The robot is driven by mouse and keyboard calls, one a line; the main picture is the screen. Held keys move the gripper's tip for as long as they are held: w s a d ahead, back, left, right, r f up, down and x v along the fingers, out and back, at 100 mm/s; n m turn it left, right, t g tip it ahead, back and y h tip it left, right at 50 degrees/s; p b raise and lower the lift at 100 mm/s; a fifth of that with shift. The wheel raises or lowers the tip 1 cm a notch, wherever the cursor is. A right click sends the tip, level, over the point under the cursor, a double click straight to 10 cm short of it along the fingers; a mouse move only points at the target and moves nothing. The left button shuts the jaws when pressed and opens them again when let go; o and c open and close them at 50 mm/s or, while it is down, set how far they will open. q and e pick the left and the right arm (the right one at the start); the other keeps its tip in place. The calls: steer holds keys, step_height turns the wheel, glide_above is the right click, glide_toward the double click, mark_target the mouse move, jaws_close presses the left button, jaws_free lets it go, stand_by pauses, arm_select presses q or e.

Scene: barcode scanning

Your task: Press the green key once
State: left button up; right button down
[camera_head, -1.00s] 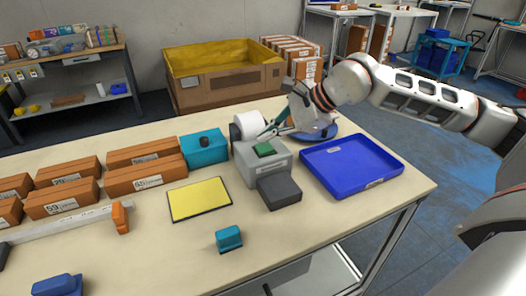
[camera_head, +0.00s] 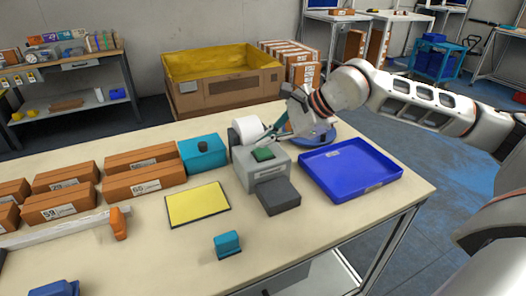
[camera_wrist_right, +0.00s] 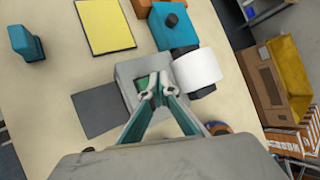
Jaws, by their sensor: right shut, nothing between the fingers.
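The green key (camera_head: 263,155) sits on top of a grey boxy device (camera_head: 268,172) with a dark grey block at its front. My right gripper (camera_head: 270,133) is shut and empty, with its fingertips just behind and above the key in the head view. In the right wrist view the shut fingertips (camera_wrist_right: 154,92) appear over the device, partly covering the green key (camera_wrist_right: 142,83). I cannot tell whether the tips touch the key. My left gripper is not in view.
A white roll (camera_head: 250,129) stands behind the device, and a blue tray (camera_head: 350,170) lies to its right. A teal box (camera_head: 203,153), a yellow mat (camera_head: 198,204) and several orange-brown boxes (camera_head: 131,183) are to the left. A teal stamp-like object (camera_head: 227,243) stands in front.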

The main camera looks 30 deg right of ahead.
mark_target(266, 152)
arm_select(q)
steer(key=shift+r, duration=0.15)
arm_select(e)
steer(key=shift+f, duration=0.1)
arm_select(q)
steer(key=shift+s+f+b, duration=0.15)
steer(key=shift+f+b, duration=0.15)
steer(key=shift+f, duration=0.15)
arm_select(e)
steer(key=shift+f, duration=0.3)
